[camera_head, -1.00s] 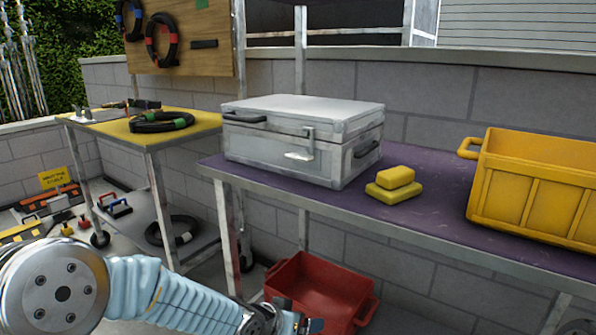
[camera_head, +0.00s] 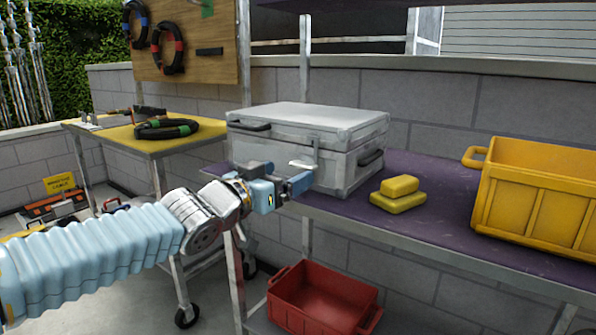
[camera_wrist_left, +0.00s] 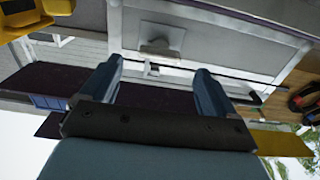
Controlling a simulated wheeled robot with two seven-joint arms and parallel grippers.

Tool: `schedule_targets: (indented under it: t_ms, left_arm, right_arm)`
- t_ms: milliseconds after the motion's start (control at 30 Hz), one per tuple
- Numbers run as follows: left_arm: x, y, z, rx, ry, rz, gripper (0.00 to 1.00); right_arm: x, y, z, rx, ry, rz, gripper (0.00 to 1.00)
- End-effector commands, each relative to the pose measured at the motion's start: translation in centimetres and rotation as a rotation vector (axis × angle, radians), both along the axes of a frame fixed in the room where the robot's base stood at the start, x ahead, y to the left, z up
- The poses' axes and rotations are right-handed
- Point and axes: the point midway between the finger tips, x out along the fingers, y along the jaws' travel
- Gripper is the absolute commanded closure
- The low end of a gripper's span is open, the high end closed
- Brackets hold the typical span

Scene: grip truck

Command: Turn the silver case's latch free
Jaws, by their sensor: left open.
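The silver case (camera_head: 305,117) stands shut on the purple-topped bench. Its latch (camera_head: 302,165) is a pale lever on the front face, lying roughly sideways below an upright hasp. My left gripper (camera_head: 290,180) is open just in front of the case, close to the latch and slightly below it. In the left wrist view the latch (camera_wrist_left: 160,40) shows ahead, between and beyond the two open fingers (camera_wrist_left: 159,68). Nothing is between the fingers, and they look apart from the latch. My right gripper is not visible.
Yellow blocks (camera_head: 399,194) lie right of the case on the bench (camera_head: 440,225), with a yellow crate (camera_head: 535,200) farther right. A red bin (camera_head: 322,298) is below the bench. A yellow-topped cart (camera_head: 115,137) with coiled cable stands at left.

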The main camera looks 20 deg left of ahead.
Motion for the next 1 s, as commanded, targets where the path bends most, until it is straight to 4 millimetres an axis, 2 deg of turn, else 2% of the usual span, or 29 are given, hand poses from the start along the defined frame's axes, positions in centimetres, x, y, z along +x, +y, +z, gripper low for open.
schedule_targets:
  t_ms: [100,300,667,1000]
  left_arm:
    - [2.3,-0.8,-0.1,0.002,0.002,0.000,0.11]
    - [4.5,-1.6,0.0,0.000,0.000,0.000,0.11]
    - [4.9,-1.8,0.0,-0.001,0.000,0.000,0.12]
    - [4.9,-1.8,0.0,0.000,0.000,0.000,0.64]
  right_arm:
    - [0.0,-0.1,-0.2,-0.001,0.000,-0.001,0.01]
    - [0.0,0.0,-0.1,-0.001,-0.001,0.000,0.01]
    - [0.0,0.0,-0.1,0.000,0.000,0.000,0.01]
    - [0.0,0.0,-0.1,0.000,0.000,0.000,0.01]
